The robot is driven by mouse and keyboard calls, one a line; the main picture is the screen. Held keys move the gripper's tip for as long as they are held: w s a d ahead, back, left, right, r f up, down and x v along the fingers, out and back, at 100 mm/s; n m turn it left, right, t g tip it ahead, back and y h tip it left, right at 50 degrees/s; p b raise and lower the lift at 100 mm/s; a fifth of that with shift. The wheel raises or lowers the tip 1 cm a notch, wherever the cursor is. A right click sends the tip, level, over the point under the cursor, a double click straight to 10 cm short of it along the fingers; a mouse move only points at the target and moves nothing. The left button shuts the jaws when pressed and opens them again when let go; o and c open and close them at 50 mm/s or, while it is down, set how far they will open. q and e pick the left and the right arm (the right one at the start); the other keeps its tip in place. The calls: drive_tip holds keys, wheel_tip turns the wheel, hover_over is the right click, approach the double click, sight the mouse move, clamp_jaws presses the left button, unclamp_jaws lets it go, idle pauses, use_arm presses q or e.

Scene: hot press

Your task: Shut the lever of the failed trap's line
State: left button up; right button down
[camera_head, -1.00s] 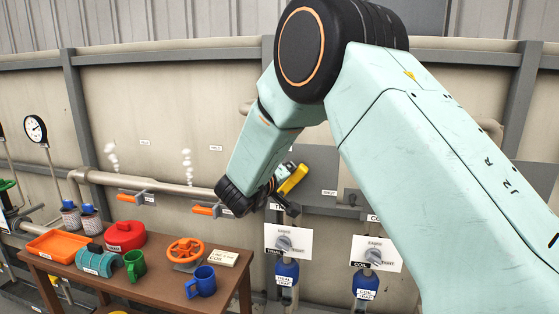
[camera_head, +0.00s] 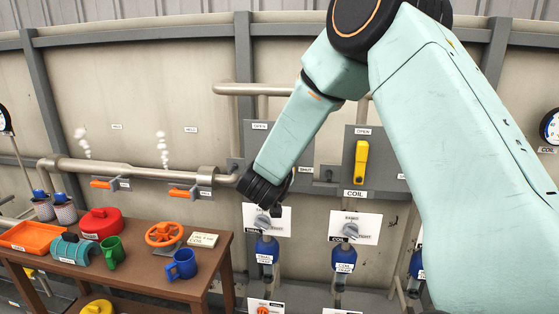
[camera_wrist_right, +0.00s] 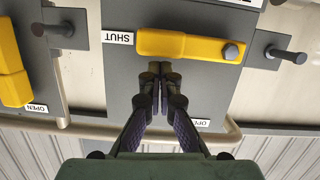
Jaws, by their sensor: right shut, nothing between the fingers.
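A yellow lever (camera_wrist_right: 185,45) lies level on a grey plate (camera_wrist_right: 190,90) in the right wrist view, its free end at the SHUT label (camera_wrist_right: 118,38). In the head view my right arm hides this lever, and its SHUT label (camera_head: 305,172) shows beside my wrist. My right gripper (camera_wrist_right: 160,74) is shut and empty, its tips just off the lever's long side; I cannot tell if they touch. It also shows in the head view (camera_head: 282,197). A second yellow lever (camera_head: 361,163), above the COIL label, stands upright under OPEN. My left gripper is not in view.
Blue traps (camera_head: 267,250) hang below cards with grey knobs (camera_head: 263,222). A grey peg (camera_wrist_right: 288,55) stands out near the lever's pivot. A brown table (camera_head: 215,250) holds mugs, a tray and an orange handwheel.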

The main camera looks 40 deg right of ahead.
drive_tip(key=shift+s+f, duration=0.1)
drive_tip(key=shift+f, duration=0.2)
idle(0.4)
drive_tip(key=shift+r, duration=0.1)
drive_tip(key=s+a+r+p, duration=0.2)
drive_tip(key=s+a+r, duration=0.4)
drive_tip(key=a, duration=0.1)
drive_tip(key=shift+s+r, duration=0.15)
drive_tip(key=shift+s, duration=0.05)
idle(0.6)
drive_tip(key=shift+a, duration=0.15)
